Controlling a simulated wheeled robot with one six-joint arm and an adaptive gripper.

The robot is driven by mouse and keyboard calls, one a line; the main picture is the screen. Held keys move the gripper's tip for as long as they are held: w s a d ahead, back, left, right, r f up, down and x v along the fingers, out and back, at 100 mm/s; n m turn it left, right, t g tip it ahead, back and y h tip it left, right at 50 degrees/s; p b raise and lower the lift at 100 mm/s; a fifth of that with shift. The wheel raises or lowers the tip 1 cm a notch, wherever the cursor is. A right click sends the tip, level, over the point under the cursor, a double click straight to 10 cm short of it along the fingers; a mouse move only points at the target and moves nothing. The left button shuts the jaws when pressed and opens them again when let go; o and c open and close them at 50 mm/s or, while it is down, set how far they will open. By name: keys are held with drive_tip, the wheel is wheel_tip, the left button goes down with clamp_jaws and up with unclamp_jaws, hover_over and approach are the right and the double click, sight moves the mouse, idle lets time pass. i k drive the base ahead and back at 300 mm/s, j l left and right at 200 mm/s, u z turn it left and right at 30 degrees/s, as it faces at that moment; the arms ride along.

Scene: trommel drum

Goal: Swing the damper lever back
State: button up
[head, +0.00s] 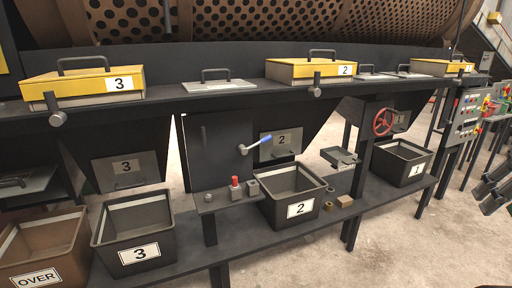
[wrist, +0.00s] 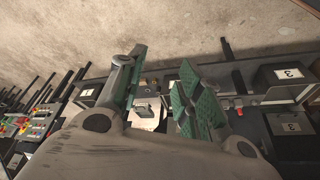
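A lever with a blue grip (head: 265,141) sticks out at the right edge of a dark cabinet door (head: 214,152) in the head view. It points right and slightly up, and its silver end is at the door. I take it as the damper lever, though no label shows. My gripper (wrist: 163,62) shows in the wrist view, with its two green-padded fingers spread apart and nothing between them. It is well away from the lever, which I cannot make out in the wrist view. I cannot clearly make out my gripper in the head view.
A small shelf with a red button (head: 235,181) sits below the door. Bin 2 (head: 301,209), bin 3 (head: 137,254) and bin 1 (head: 416,170) stand on the low bench. A red handwheel (head: 382,122) is at right. The floor (head: 290,262) in front is clear.

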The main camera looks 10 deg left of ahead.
sight(242, 148)
drive_tip(key=i+j+z, duration=0.1)
drive_tip(key=i+j, duration=0.65)
